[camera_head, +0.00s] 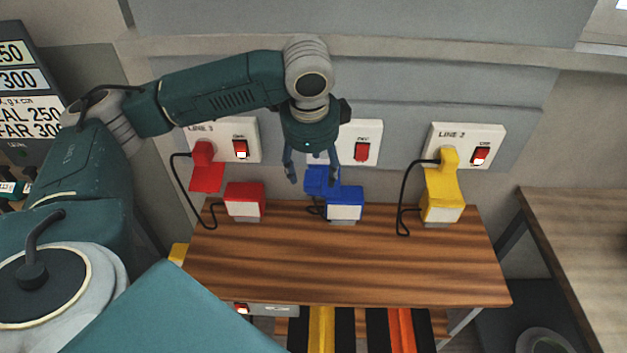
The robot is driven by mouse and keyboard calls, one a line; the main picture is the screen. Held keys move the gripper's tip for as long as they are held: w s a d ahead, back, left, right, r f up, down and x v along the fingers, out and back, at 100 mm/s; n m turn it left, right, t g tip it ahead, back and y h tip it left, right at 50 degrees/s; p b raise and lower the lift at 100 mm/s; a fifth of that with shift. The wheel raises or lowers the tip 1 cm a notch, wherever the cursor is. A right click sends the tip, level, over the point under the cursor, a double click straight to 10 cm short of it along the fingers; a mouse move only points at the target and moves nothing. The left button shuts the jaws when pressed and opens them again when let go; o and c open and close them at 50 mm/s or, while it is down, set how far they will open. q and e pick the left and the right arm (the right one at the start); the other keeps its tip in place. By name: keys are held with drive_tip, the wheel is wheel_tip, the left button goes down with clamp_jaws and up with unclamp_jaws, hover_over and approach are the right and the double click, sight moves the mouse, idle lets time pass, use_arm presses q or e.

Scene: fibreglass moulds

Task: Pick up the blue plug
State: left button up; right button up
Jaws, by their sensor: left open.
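The blue plug (318,181) shows in the head view between and below the fingers of my left gripper (313,180), in front of the middle wall socket. The gripper hides its upper part, so I cannot tell how it sits in the socket. My left gripper points down, open, with one finger on each side of the plug's upper part. I cannot tell whether the fingers touch it. A blue box (345,203) with a white front stands on the wooden table (340,260) just right of the plug. My right gripper is not in view.
A red plug (204,152) and a yellow plug (449,159) sit at the left and right wall sockets. A red box (244,200) and a yellow box (442,205) stand below, with black cables. The table's front half is clear. Another wooden surface (585,235) is at right.

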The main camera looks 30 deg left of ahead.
sight(313, 177)
use_arm(q)
drive_tip(key=x, duration=0.3)
drive_tip(key=p+x, duration=0.1)
drive_tip(key=x, duration=0.2)
drive_tip(key=shift+w+a+r, duration=0.1)
drive_tip(key=shift+w+a, duration=0.05)
drive_tip(key=shift+a, duration=0.1)
drive_tip(key=c, duration=1.4)
